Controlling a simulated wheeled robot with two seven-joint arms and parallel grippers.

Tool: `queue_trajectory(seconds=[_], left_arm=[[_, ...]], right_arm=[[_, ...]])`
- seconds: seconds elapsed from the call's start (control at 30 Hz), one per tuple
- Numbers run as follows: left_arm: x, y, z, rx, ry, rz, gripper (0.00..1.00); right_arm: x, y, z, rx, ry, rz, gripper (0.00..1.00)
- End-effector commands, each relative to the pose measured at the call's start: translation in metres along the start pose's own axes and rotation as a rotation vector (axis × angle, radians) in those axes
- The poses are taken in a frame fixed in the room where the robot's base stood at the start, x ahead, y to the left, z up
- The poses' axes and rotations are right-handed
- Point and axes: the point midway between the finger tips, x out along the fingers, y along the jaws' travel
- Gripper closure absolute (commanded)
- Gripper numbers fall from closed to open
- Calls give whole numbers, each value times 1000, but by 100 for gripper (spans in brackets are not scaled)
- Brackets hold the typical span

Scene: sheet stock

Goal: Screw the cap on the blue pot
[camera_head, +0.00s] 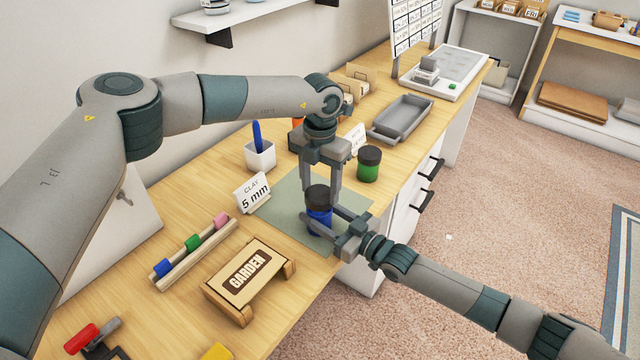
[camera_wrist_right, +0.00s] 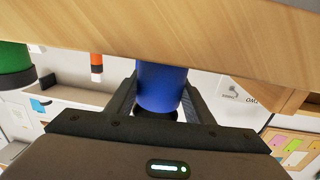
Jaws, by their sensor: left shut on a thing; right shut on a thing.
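The blue pot (camera_head: 319,222) stands upright on the grey-green mat (camera_head: 287,190) at the table's front edge. It also shows in the right wrist view (camera_wrist_right: 162,84), between the right fingers. A black cap (camera_head: 318,194) sits at the top of the blue pot; whether its thread is engaged I cannot tell. My left gripper (camera_head: 320,188) points down from above and is shut on the black cap. My right gripper (camera_head: 325,218) reaches in from the right and is shut on the blue pot's body. The fingers partly hide the pot.
A green pot with a black lid (camera_head: 368,164) stands just behind. A "CLAY 5 mm" card (camera_head: 252,192), a white pen cup (camera_head: 260,155), a peg rack (camera_head: 196,249) and a GARDEN sign (camera_head: 250,280) lie left. A grey tray (camera_head: 402,118) is farther back.

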Motion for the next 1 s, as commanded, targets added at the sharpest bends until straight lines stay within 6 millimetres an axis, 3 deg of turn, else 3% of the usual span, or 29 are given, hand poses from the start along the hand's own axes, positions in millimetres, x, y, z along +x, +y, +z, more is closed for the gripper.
queue_trajectory(seconds=[0.47, 1.0], left_arm=[[1, 0, 0, 0, 0, 0, 67], [18, 0, 0, 0, 0, 0, 67]], right_arm=[[0, 0, 0, 0, -1, 0, 93], [0, 0, 0, 0, -1, 0, 93]])
